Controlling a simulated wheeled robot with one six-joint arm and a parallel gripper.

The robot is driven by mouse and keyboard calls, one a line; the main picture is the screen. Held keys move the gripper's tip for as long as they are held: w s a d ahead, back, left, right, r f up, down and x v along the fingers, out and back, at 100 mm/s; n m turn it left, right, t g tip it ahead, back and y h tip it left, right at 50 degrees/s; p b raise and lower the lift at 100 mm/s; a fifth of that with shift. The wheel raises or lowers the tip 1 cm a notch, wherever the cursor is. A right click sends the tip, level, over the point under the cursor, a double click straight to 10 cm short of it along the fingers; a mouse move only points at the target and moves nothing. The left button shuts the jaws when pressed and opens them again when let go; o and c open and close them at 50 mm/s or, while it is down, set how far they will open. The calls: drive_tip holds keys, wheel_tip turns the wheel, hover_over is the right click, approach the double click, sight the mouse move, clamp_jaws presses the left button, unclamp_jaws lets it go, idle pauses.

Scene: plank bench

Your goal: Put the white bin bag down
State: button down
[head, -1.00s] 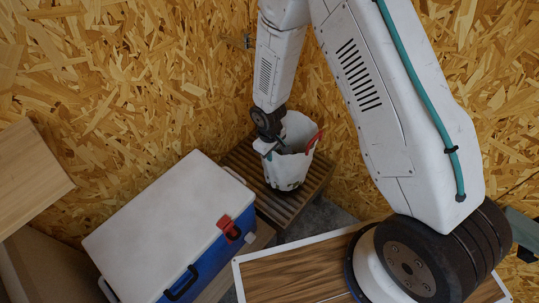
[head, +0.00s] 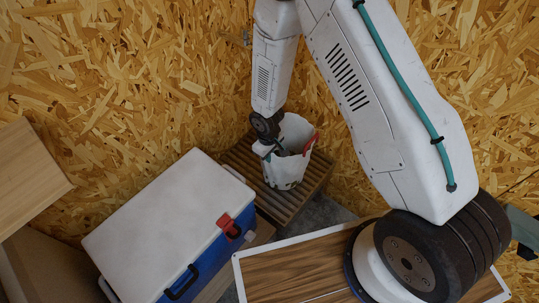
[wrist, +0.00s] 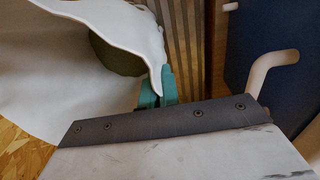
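The white bin bag (head: 296,133) is upright and open at the top, over the slatted plank bench (head: 310,199) against the wall. Its underside looks to rest on the slats, but contact is hard to make out. A red strip (head: 311,143) shows at its rim. My gripper (head: 264,151) is at the bag's left rim. In the wrist view, the teal fingertips (wrist: 157,92) are close together with the bag's rim (wrist: 157,72) pinched between them. The bag's wall fills the left of that view, with a dark olive thing (wrist: 117,56) inside.
A blue cooler with a white lid (head: 160,215) and red latch stands close, left of the bench. The chipboard wall (head: 120,80) is right behind. A white-edged wooden panel (head: 290,270) lies in front. A pale board (head: 30,175) is at far left.

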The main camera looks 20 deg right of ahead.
drive_tip(key=c, duration=1.6)
unclamp_jaws()
drive_tip(key=shift+c, duration=0.2)
drive_tip(key=shift+r, duration=0.15)
drive_tip(key=s+d+r+m, duration=0.1)
drive_tip(key=s+d+r, duration=0.1)
drive_tip(key=r, duration=1.1)
drive_tip(key=s+d+r+m, duration=0.1)
drive_tip(key=d+r, duration=0.1)
drive_tip(key=r, duration=1.2)
drive_tip(key=s+d+r+m, duration=0.2)
drive_tip(key=s+d+r, duration=0.2)
drive_tip(key=s+r, duration=0.45)
drive_tip(key=s+d+r+m, duration=0.1)
drive_tip(key=s+d+r, duration=0.1)
drive_tip(key=s+r, duration=0.3)
drive_tip(key=s+d+r+m, duration=0.1)
drive_tip(key=s+r+m, duration=0.1)
drive_tip(key=s+r, duration=0.4)
drive_tip(key=s, duration=0.5)
drive_tip(key=shift+s+d+t, duration=0.25)
drive_tip(key=shift+d+t, duration=0.1)
drive_tip(key=shift+t, duration=0.05)
drive_tip(key=shift+r, duration=0.1)
